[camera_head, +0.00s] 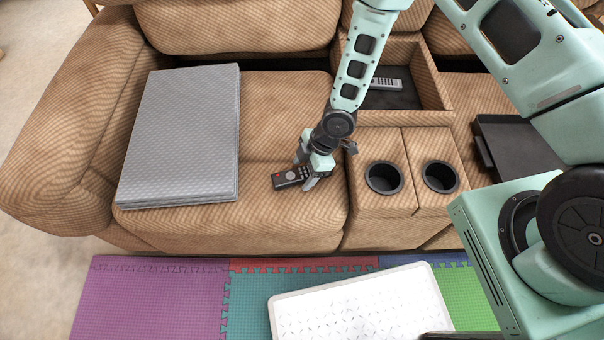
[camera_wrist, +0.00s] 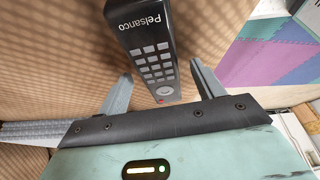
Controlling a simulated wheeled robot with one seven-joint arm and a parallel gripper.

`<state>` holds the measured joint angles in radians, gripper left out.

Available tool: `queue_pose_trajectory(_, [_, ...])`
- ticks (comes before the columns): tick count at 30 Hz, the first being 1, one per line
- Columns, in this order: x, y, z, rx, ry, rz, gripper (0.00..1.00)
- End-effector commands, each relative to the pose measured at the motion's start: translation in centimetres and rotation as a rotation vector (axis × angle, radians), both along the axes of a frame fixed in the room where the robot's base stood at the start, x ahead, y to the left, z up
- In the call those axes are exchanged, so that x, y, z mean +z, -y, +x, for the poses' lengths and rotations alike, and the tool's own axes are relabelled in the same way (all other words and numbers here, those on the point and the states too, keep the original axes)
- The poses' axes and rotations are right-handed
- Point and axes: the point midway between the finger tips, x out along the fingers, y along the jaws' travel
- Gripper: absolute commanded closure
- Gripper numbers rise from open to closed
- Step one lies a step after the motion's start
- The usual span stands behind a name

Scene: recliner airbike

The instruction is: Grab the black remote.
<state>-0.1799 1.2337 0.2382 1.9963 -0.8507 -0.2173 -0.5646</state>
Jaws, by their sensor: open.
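The black remote (camera_head: 291,177) lies on the sofa's tan seat, between the grey folded pad and the cupholder console. In the wrist view the remote (camera_wrist: 150,45) has grey buttons, a "Pelsanco" label and a red button at its near end. My gripper (camera_head: 304,173) is low over the seat at the remote's right end. In the wrist view my gripper (camera_wrist: 160,72) is open, its two fingers on either side of the remote's near end, with a visible gap on each side. Whether the fingertips touch the seat cannot be told.
A grey remote (camera_head: 386,84) lies in the console's open compartment. Two cupholders (camera_head: 384,177) sit right of my gripper. A grey folded pad (camera_head: 182,135) covers the left seat. A dark tray (camera_head: 515,145) lies on the right seat. A white mat (camera_head: 360,305) lies on the floor tiles.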

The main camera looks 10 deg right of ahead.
Motion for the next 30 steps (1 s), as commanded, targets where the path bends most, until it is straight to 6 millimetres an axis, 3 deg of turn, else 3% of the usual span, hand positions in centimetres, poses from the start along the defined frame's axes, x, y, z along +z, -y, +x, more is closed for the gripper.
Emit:
queue_pose_trajectory(3, [0.1,0.0,0.0,0.0,0.0,0.0,0.33])
queue_pose_trajectory(4, [0.1,0.0,0.0,0.0,0.0,0.0,0.38])
queue_pose_trajectory(9, [0.1,0.0,0.0,0.0,0.0,0.0,0.83])
queue_pose_trajectory(20, [0.9,0.0,0.1,0.0,0.001,0.001,0.83])
queue_pose_trajectory(30, [7.3,0.0,0.1,-0.002,0.002,0.001,0.83])
